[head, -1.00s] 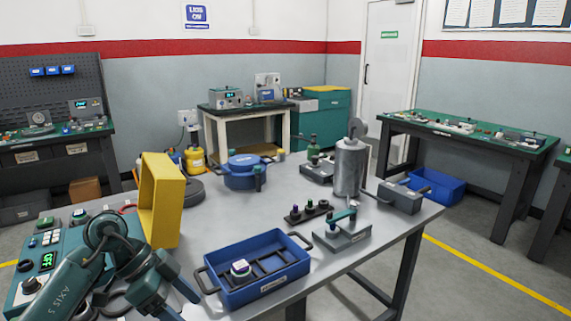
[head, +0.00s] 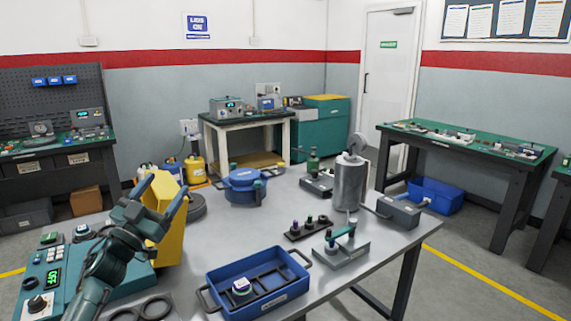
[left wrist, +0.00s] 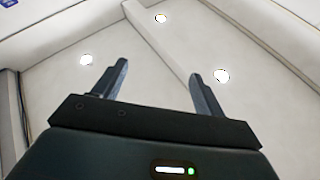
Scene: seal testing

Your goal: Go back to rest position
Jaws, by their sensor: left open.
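My left gripper (head: 162,192) is raised in front of the yellow box-like frame (head: 172,238) at the left of the grey table (head: 232,228) in the head view. Its fingers point up and are spread apart, with nothing between them. The left wrist view shows the same open, empty fingers (left wrist: 160,85) against the ceiling and walls. The gripper and arm hide part of the yellow frame and the teal control panel (head: 42,285). My right gripper is in neither view.
A blue tray (head: 285,295) holding a small part (head: 241,287) sits at the table's front. A metal cylinder (head: 348,188), a blue lidded pot (head: 243,182) and a small rack (head: 308,229) stand farther back. Bare tabletop lies between the yellow frame and the rack.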

